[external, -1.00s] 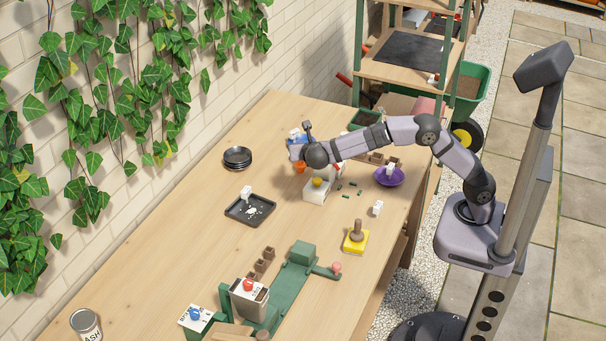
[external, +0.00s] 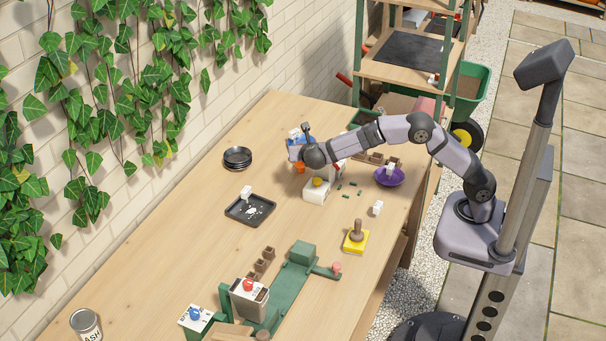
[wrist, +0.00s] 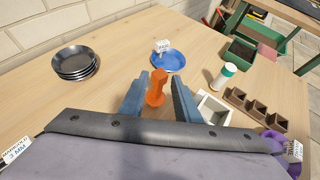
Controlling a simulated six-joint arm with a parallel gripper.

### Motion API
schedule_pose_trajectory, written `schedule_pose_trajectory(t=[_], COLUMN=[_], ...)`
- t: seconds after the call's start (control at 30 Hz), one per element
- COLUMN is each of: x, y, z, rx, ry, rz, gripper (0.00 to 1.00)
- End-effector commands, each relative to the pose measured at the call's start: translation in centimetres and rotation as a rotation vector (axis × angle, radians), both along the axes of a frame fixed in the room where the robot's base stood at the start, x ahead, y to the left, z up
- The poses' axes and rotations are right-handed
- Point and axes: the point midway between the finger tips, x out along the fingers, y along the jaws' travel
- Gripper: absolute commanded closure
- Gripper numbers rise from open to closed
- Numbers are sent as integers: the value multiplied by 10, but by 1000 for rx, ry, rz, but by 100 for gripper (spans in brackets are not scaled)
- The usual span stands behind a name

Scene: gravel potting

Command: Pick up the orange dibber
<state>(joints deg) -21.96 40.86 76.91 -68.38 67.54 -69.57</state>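The orange dibber (wrist: 156,87) stands between the two blue-grey fingers of my gripper (wrist: 159,77) in the wrist view. The fingers look spread, with a narrow gap on either side of the dibber. In the external view a bit of the orange dibber (external: 299,169) shows just below my gripper (external: 298,158), at the far part of the table.
A blue plate (wrist: 170,62) with a white tag is beyond the dibber. A stack of dark saucers (wrist: 75,65) is at left. A white box (wrist: 214,108), a green-capped bottle (wrist: 223,76) and brown pots (wrist: 252,107) are at right. Bare table separates the saucers and dibber.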

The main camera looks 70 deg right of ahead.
Motion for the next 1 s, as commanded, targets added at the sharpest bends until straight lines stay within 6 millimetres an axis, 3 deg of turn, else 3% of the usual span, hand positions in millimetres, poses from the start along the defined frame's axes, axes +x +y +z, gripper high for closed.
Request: schedule_pose_trajectory(t=[0.2,0.43,0.57,1.0], x=[10,10,10,11], y=[-16,-16,-16,-16], z=[-10,-11,-10,-2], rx=[1,0,0,1], ry=[1,0,0,-4], rz=[-1,0,0,-1], gripper=[71,71,100,100])
